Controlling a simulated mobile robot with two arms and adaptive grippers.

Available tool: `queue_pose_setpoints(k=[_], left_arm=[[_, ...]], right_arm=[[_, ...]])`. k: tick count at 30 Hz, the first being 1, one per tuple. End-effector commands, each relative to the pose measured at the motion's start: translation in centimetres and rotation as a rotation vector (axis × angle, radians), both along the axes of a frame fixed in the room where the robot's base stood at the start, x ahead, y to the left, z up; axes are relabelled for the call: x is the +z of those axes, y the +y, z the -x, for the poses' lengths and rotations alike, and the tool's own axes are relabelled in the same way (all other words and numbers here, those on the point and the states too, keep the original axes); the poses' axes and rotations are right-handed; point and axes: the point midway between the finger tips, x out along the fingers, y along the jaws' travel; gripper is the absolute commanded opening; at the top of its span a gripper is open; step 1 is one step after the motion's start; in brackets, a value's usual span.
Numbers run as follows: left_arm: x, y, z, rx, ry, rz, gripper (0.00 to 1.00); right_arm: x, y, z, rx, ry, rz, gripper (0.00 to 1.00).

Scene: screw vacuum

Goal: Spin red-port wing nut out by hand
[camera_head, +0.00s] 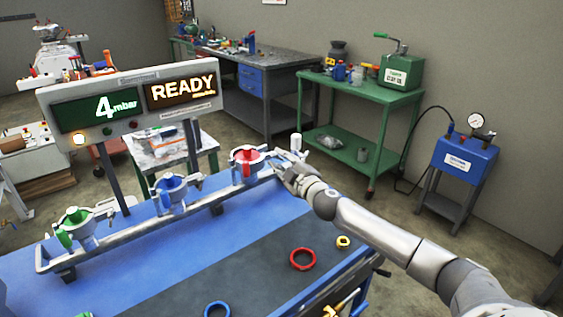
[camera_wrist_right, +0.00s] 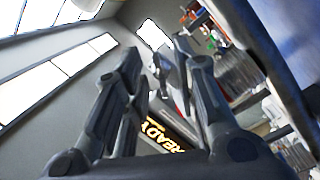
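The red port (camera_head: 248,158) is at the right end of the metal rail, with a grey clamp around its red parts. My right gripper (camera_head: 287,168) is just right of this clamp, close to its side; I cannot tell whether they touch. In the right wrist view, the fingers (camera_wrist_right: 157,75) stand apart with a gap between them, and no held thing is clear there. The wing nut cannot be made out apart from the clamp and gripper. My left gripper is out of view.
The blue port (camera_head: 172,190) and green port (camera_head: 76,226) stand farther left on the rail (camera_head: 140,226). A display (camera_head: 130,100) reads 4 mbar and READY. A red ring (camera_head: 303,259), a blue ring (camera_head: 217,310) and a yellow piece (camera_head: 343,242) lie on the dark mat.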

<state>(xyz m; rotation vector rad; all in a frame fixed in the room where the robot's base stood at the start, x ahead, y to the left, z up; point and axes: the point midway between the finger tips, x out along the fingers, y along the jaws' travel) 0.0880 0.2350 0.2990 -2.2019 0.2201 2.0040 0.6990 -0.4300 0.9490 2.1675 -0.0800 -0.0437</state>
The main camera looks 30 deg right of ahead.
Motion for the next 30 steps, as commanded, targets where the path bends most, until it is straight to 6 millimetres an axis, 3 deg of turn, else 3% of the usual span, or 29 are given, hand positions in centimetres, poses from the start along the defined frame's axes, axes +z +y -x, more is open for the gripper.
queue_pose_setpoints(k=[10,17,30], left_arm=[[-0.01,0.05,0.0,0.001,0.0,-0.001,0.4],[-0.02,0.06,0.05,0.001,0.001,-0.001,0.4],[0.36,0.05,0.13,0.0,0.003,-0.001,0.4]], right_arm=[[0.0,0.05,-0.25,0.001,0.0,0.0,0.27],[-0.01,0.05,-0.24,0.001,0.0,0.0,0.0],[0.08,0.03,-0.23,0.001,0.006,0.082,0.0]])
